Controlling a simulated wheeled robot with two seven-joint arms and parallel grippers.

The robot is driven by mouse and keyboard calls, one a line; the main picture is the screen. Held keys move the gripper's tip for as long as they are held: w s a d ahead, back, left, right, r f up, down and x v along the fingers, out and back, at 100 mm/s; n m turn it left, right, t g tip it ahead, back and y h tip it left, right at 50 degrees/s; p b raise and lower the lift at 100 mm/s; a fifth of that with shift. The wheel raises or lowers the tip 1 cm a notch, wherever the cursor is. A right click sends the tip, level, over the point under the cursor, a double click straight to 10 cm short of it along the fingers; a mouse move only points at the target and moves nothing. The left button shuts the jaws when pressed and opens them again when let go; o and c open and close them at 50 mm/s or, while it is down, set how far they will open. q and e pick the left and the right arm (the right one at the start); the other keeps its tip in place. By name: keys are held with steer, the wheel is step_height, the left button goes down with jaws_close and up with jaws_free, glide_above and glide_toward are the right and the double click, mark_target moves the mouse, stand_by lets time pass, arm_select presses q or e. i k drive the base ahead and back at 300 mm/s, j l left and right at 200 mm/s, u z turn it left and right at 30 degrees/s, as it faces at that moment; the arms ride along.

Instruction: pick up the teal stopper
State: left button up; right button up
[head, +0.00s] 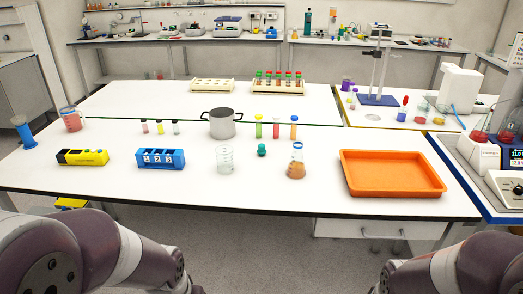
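The teal stopper (262,150) is a small dark green-teal knob standing on the white table (200,195). It sits between a clear glass beaker (224,159) on its left and a flask with orange-brown liquid (296,165) on its right, apart from both. Nothing covers it. My two arms show at the lower left and lower right corners, well in front of the table edge. Neither gripper is in the picture.
A grey pot (222,126) and several coloured tubes (276,129) stand behind the stopper. A blue numbered rack (161,162) is to the left, an orange tray (393,191) to the right. The table's front strip is clear.

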mark_target(262, 151)
steer(key=i+z, duration=0.25)
steer(key=i, duration=0.2)
steer(key=i+j+z, duration=0.25)
steer(key=i, duration=0.2)
steer(key=i+j+z, duration=0.2)
steer(key=i, duration=0.2)
steer(key=i+j+z, duration=0.25)
steer(key=i, duration=0.15)
